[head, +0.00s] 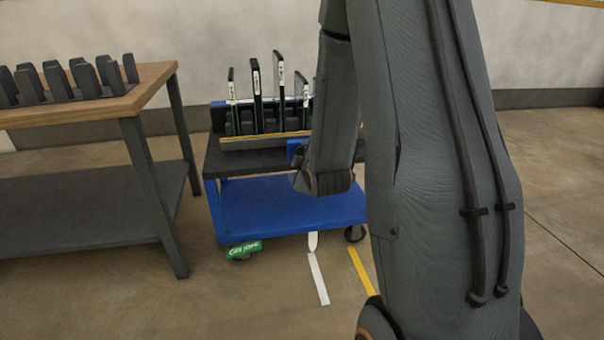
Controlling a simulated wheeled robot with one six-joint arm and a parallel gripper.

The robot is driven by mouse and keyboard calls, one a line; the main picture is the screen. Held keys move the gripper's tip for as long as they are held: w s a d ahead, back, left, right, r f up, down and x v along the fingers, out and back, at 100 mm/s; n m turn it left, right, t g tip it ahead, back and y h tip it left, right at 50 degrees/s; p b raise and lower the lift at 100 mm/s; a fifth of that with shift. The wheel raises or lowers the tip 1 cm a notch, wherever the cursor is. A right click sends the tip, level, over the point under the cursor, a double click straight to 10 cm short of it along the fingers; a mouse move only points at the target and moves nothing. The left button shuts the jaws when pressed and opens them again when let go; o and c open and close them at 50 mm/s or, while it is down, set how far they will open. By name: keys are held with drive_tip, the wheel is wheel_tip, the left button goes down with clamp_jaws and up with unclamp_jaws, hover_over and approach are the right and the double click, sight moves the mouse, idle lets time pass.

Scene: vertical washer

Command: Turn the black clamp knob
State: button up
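I cannot make out the black clamp knob in the head view; it may be hidden behind my arm or too small to tell. A wheeled cart (285,208) with a blue lower shelf and a dark top stands in the middle. On its top a dark rack holds several thin upright panels (256,95) with white labels. My dark grey arm crosses the right half of the view and covers the cart's right part. A lower link of it hangs in front of the cart's right side. I cannot see the fingers of my gripper.
A table (155,88) with a wooden top and a grey lower shelf stands at the left, with several dark blocks (84,78) on it. A green tag (245,248) is at the cart's lower left. White (318,280) and yellow (361,271) floor strips lie in front. Floor at the right is clear.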

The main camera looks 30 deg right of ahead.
drive_tip(key=w+d+f+n+t+h+b, duration=0.2)
drive_tip(key=w+d+f+n+t+b, duration=0.15)
drive_tip(key=d+f+b, duration=0.45)
drive_tip(key=shift+t, duration=0.35)
drive_tip(key=shift+w+a+r+b, duration=0.1)
drive_tip(key=shift+w+r+b, duration=0.35)
drive_tip(key=shift+w, duration=0.8)
drive_tip(key=shift+w+r+b, duration=0.1)
drive_tip(key=shift+w+b, duration=0.5)
drive_tip(key=shift+w, duration=0.7)
drive_tip(key=shift+w+a+r+b, duration=0.1)
drive_tip(key=shift+w+r+b, duration=0.35)
drive_tip(key=shift+w, duration=0.8)
drive_tip(key=shift+f, duration=0.15)
drive_tip(key=c, duration=1)
drive_tip(key=shift+m, duration=0.25)
drive_tip(key=shift+c, duration=0.2)
